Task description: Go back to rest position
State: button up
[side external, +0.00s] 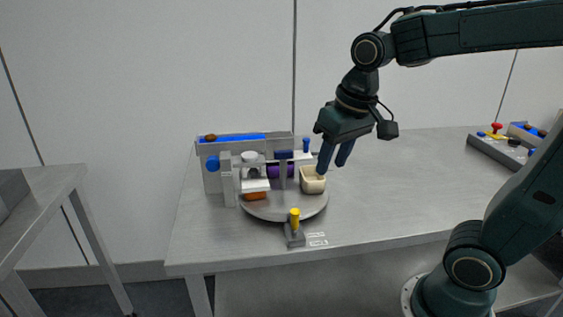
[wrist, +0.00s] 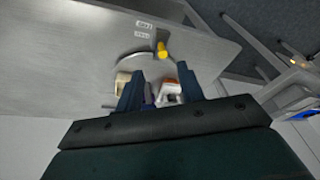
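My gripper (side external: 331,167) hangs over the table, fingers pointing down, just above and to the right of a cream cup. It also shows in the wrist view (wrist: 159,72), where its two fingers stand apart with nothing held between them. The cream cup (side external: 313,182) stands on the right side of a round grey turntable (side external: 277,212). In the wrist view the cream cup (wrist: 122,82) lies just left of the left finger, partly covered by it. I cannot tell whether a fingertip touches the cup.
A grey machine with a blue belt (side external: 240,137) and a brown date (side external: 210,138) stands behind the turntable. An orange cup (side external: 256,196) and purple cup (side external: 285,171) sit under its parts. A yellow-handled lever (side external: 295,216) is in front. A control box (side external: 497,148) lies far right; the table between is clear.

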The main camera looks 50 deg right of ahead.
jog(key=s+a+n+t, duration=0.1)
jog(key=s+n+t, duration=0.1)
jog(key=s, duration=0.7)
jog(key=shift+a+n+t, duration=0.15)
jog(key=shift+n+t, duration=0.25)
jog(key=shift+n, duration=0.1)
